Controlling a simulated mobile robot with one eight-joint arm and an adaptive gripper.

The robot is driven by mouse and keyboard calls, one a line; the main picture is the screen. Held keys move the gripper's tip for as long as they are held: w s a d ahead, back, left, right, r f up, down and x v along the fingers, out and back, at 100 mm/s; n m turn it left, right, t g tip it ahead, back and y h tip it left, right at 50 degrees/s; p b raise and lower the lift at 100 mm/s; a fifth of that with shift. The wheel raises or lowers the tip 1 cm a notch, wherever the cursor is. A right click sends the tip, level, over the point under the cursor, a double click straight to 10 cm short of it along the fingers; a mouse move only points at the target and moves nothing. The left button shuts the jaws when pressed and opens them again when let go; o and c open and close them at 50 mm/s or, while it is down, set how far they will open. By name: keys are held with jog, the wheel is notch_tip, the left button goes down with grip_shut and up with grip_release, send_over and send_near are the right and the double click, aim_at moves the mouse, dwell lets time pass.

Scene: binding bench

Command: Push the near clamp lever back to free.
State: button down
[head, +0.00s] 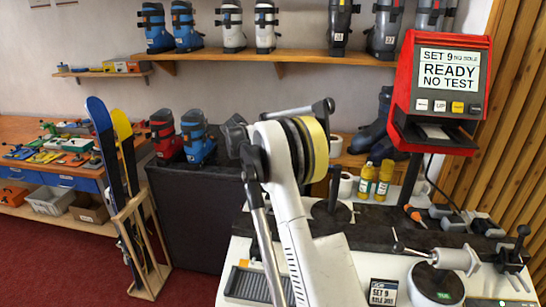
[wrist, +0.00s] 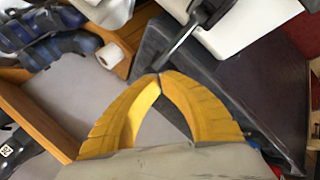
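In the wrist view my gripper (wrist: 158,76) has its two yellow fingers meeting at the tips, with nothing seen between them. A dark bar like a lever (wrist: 182,42) runs from the top of that view down toward the fingertips. I cannot tell whether they touch. In the head view a black upright post (head: 333,188) stands on the bench, partly behind my white arm; I cannot tell if it is the near clamp lever. A black clamp with a knob (head: 515,250) stands at the bench's right end. My fingers are not clearly visible in the head view.
A round dial with a silver rod (head: 436,284) sits at the front right. Yellow bottles (head: 384,180) stand at the back of the bench. A red tester (head: 440,90) reads "READY NO TEST". A dark cabinet (head: 190,225) with boots on top is at left.

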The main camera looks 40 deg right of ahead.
jog(key=s+d+r+m+t+y, duration=0.3)
jog(key=s+m, duration=0.2)
jog(key=m, duration=0.3)
jog(key=w+d+r+b+x, duration=0.1)
jog(key=b+x, duration=0.2)
jog(key=x, duration=1)
jog(key=shift+m+b, duration=0.3)
jog(key=shift+m, duration=0.1)
jog(key=shift+r, duration=0.1)
jog(key=shift+w+d, duration=0.1)
jog(key=p+v, duration=0.4)
jog(key=v, duration=0.8)
jog(key=shift+s, duration=0.25)
jog(key=shift+r, duration=0.1)
